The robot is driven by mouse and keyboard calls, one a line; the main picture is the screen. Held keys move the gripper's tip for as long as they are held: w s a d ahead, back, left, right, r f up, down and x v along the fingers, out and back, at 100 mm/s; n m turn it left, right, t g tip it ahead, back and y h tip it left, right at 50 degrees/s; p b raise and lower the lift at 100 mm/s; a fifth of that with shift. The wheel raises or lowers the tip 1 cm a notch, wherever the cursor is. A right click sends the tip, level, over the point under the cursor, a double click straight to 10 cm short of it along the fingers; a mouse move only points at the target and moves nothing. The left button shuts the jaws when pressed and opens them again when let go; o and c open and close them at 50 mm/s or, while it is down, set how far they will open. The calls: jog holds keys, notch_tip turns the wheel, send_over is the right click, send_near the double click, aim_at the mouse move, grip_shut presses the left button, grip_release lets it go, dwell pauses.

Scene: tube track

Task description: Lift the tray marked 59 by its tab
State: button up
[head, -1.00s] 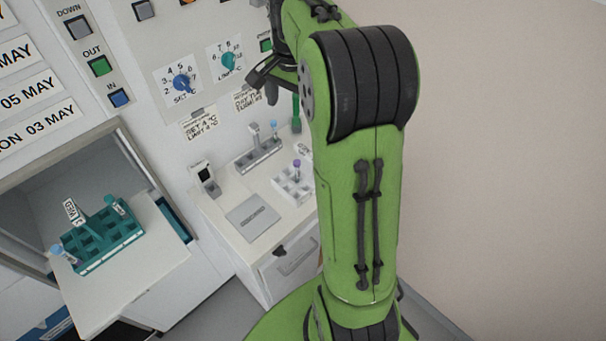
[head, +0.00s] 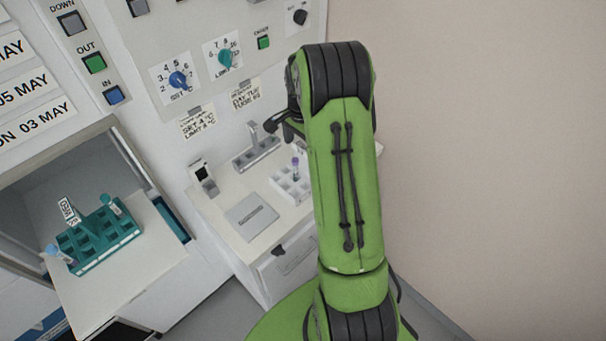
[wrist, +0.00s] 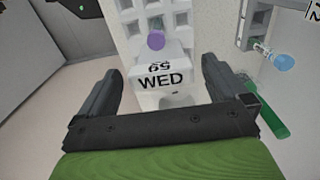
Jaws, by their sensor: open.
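The tray marked 59 is a white rack (wrist: 135,25) of square cells. Its upright tab (wrist: 160,78) reads "59" and "WED". A purple-capped tube (wrist: 155,40) stands in the rack behind the tab. In the head view the white rack (head: 290,184) sits on the white counter, partly hidden by my arm. My gripper (wrist: 163,72) is open and empty. In the wrist view the tab shows between its two fingers, with a gap on each side. I cannot tell how far the fingers are above or behind it. Most of my gripper is hidden in the head view.
A grey rack with a tall handle (head: 254,151) stands beside the white one. A teal rack (head: 100,240) sits on the shelf at left. A control panel rises behind.

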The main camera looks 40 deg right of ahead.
jog(key=shift+w+f, duration=0.1)
jog(key=shift+f, duration=0.65)
jog(key=c, duration=1.1)
